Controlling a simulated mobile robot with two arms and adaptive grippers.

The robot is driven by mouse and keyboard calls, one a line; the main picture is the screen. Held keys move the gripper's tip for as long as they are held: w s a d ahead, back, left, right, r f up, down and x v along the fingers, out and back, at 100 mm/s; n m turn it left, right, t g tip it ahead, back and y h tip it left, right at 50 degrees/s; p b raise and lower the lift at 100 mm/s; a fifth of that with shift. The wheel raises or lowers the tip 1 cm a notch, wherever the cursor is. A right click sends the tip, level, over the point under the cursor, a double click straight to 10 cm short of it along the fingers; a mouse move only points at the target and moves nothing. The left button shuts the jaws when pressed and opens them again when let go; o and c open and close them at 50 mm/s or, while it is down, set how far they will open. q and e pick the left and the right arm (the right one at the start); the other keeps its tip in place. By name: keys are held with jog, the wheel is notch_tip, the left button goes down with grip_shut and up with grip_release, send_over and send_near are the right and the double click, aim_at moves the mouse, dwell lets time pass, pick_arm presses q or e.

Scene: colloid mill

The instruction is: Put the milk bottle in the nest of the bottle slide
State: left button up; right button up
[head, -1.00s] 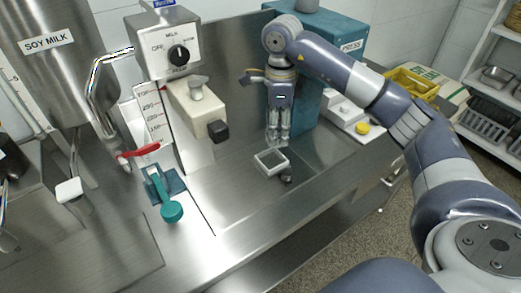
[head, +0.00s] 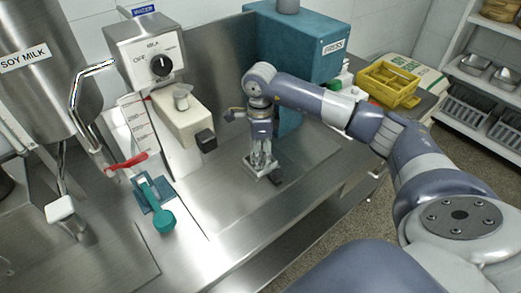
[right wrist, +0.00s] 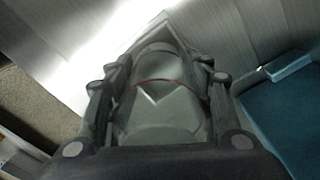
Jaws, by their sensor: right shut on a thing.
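My left gripper is not in view.
The teal press (head: 300,45) stands behind my forearm. A yellow crate (head: 388,83) is at the back right.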

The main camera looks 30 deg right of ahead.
jog(key=o, duration=0.4)
jog(key=shift+f, duration=0.15)
jog(key=o, duration=0.5)
jog(key=shift+c, duration=0.2)
jog(key=shift+r, duration=0.3)
jog(key=shift+w+r, duration=0.15)
jog(key=shift+r, duration=0.15)
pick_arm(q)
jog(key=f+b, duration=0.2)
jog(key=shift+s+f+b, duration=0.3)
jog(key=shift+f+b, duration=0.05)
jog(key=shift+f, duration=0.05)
pick_arm(e)
notch_tip(320, 180, up, 11)
jog(key=shift+r, duration=0.15)
